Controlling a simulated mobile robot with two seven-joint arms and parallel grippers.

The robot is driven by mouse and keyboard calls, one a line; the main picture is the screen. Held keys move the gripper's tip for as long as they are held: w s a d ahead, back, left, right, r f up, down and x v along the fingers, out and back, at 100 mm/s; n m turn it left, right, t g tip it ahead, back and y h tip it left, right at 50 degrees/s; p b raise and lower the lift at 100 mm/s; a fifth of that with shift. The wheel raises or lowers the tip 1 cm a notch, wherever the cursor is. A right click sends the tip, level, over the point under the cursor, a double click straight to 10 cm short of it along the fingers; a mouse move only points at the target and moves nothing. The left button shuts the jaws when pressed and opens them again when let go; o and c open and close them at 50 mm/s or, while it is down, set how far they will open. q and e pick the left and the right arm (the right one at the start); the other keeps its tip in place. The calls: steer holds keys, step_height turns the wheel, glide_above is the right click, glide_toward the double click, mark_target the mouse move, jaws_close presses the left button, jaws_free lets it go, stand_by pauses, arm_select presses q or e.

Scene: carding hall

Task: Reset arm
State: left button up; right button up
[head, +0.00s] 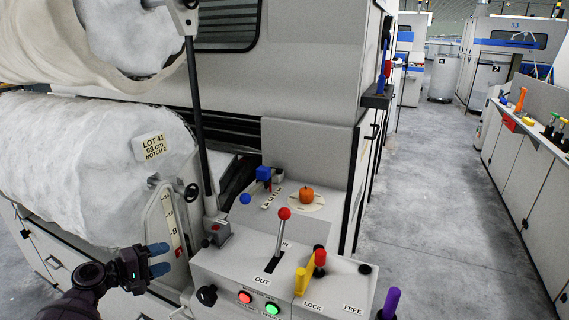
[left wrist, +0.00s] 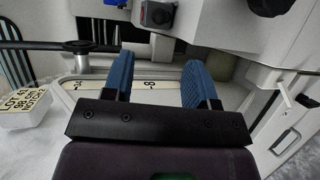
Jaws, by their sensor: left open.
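My left gripper (head: 158,260) is open and empty at the lower left of the head view. Its two blue fingers point right, in front of the curved scale plate (head: 165,225) beside the white roll. In the left wrist view the open fingers (left wrist: 158,78) frame a strip of that scale, where an 8 can be read; no contact shows. A red-knobbed lever (head: 282,230) stands in the slot marked OUT on the control box. My right gripper is not in view.
The white roll (head: 80,165) bears a LOT 41 tag (head: 154,146). A black upright bar (head: 198,120) rises behind the gripper. The control box (head: 235,260) has red and green lit buttons. A purple handle (head: 390,303) stands at the bottom edge. The aisle (head: 430,200) at right is clear.

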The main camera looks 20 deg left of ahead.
arm_select(q)
steer(key=s+d+f+m+g+y, duration=0.1)
steer(key=s+d+f+m+y, duration=0.2)
steer(key=d+f+m+y, duration=0.6)
steer(key=s+d+f+m+g, duration=0.1)
steer(key=s+d+f+m, duration=0.1)
steer(key=s+d, duration=0.4)
steer(key=s+d+f+m+h, duration=0.1)
steer(key=s+d+f+m, duration=0.2)
steer(key=s+d, duration=0.4)
steer(key=s+f, duration=0.1)
steer(key=s, duration=0.3)
steer(key=shift+s+f+g, duration=0.35)
steer(key=shift+f+g, duration=0.05)
